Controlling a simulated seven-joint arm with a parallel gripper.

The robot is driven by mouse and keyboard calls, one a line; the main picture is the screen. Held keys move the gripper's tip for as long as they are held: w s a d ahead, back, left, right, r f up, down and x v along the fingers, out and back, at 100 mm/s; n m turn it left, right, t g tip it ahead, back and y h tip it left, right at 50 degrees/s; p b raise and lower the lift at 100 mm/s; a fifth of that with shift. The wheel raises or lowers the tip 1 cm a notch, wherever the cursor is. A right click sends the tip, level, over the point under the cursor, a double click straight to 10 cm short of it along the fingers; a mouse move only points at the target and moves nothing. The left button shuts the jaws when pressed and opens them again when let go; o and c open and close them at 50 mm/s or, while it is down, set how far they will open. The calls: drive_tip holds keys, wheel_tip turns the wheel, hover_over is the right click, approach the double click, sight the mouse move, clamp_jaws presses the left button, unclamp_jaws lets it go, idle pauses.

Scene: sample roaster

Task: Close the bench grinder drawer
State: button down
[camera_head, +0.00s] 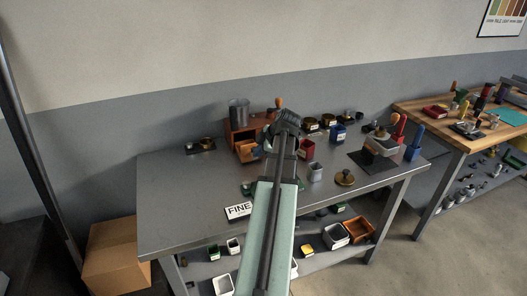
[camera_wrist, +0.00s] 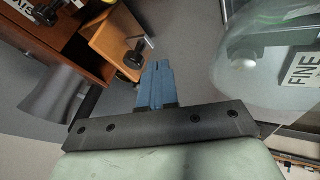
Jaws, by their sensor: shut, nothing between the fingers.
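The bench grinder (camera_head: 231,133) is a brown wooden box with a grey metal hopper, standing at the back of the grey table. Its orange-brown wooden drawer (camera_head: 247,152) sticks out at the front, partly hidden by my arm. In the wrist view the drawer (camera_wrist: 108,42) is pulled out from the dark brown grinder body (camera_wrist: 75,50), with a black knob (camera_wrist: 133,58) on its front. My gripper (camera_wrist: 155,66) has its blue fingers together and empty, close to the knob. I cannot tell whether they touch. The fingertips are hidden in the head view.
Several tins and a blue box (camera_head: 338,134) stand right of my arm. A dark mat (camera_head: 369,160) lies further right. The table's left part is mostly clear.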

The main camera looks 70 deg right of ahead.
drive_tip(key=shift+w+d+f, duration=0.1)
drive_tip(key=shift+w+d, duration=0.45)
drive_tip(key=shift+d, duration=0.2)
drive_tip(key=w+d, duration=0.6)
drive_tip(key=d, duration=0.1)
drive_tip(key=shift+w, duration=0.4)
drive_tip(key=shift+a, duration=0.1)
drive_tip(key=a, duration=0.1)
drive_tip(key=s+a, duration=0.2)
drive_tip(key=shift+s+a+r, duration=0.1)
drive_tip(key=shift+s+r, duration=0.05)
drive_tip(key=shift+r, duration=0.1)
drive_tip(key=v, duration=1)
